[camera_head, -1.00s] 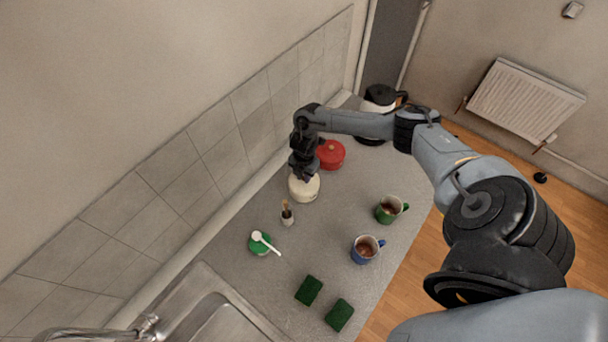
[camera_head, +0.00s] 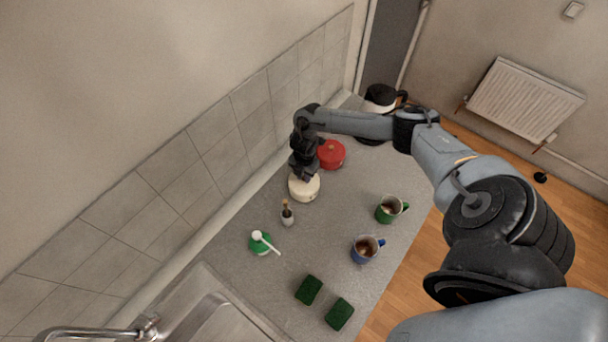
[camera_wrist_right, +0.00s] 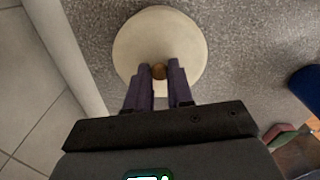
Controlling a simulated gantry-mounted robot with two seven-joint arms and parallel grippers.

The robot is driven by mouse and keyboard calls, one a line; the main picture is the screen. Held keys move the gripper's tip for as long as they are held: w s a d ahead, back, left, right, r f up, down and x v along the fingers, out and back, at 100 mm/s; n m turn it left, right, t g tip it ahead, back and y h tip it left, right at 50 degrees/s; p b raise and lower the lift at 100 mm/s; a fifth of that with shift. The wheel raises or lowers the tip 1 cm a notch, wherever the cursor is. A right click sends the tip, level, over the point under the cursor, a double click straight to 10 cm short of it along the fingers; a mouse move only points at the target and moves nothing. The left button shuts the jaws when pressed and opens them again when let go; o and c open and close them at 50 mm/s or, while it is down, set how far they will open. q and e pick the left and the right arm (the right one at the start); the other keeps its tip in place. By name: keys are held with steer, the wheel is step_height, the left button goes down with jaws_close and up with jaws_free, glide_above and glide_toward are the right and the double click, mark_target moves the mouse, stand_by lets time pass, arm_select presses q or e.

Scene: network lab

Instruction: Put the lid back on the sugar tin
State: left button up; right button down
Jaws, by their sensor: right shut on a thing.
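A round cream tin (camera_head: 304,190) stands on the grey worktop near the tiled wall. Its cream lid (camera_wrist_right: 135,52) with a brown knob (camera_wrist_right: 159,71) fills the middle of the right wrist view. My right gripper (camera_wrist_right: 160,78) points down at the lid, its two fingers shut on the knob; it also shows over the tin in the head view (camera_head: 306,177). The lid hides the tin's rim in the wrist view, so I cannot tell whether it is fully seated. My left gripper is not in view.
A red tin (camera_head: 331,154) stands just behind, close to my right gripper. A kettle (camera_head: 379,100) is farther back. A small pot with a brush (camera_head: 288,215), a green pot with a white spoon (camera_head: 259,245), green mug (camera_head: 387,212), blue mug (camera_head: 364,250) and two green sponges (camera_head: 308,290) are nearer.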

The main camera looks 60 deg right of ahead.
steer(key=c, duration=1.1)
jaws_free()
steer(key=o, duration=0.7)
steer(key=shift+c, duration=0.2)
steer(key=shift+r, duration=0.15)
steer(key=shift+r+p, duration=0.95)
steer(key=shift+p, duration=0.05)
steer(key=shift+r+p, duration=2.25)
steer(key=shift+r, duration=0.2)
